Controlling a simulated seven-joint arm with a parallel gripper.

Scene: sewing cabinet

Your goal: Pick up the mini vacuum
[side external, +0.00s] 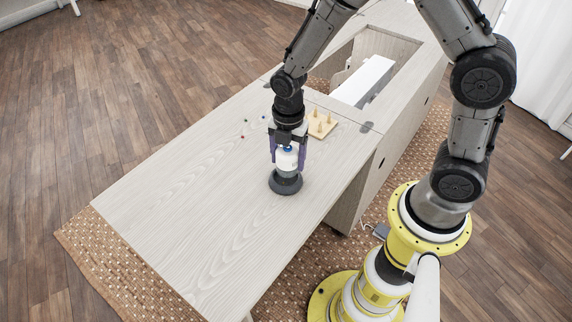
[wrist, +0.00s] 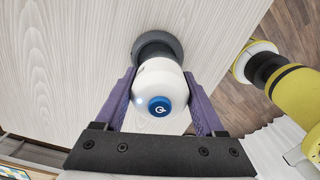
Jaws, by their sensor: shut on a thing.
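The mini vacuum (side external: 287,160) is a small white body with a blue button on top and a dark grey round base. It is upright, and its base appears to be on or just above the pale wood cabinet top (side external: 200,205); I cannot tell which. My gripper (side external: 288,157) points down over it, with a purple finger on each side of the white body. In the wrist view the vacuum (wrist: 160,87) sits between the two purple fingers of my gripper (wrist: 160,92), and they are shut on it. The fingers hide part of its sides.
A small wooden spool rack (side external: 320,124) with pegs stands behind the vacuum to the right. A few tiny coloured items (side external: 244,135) lie to the left. Beyond is an open well with a white box (side external: 363,80). The front left of the top is clear.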

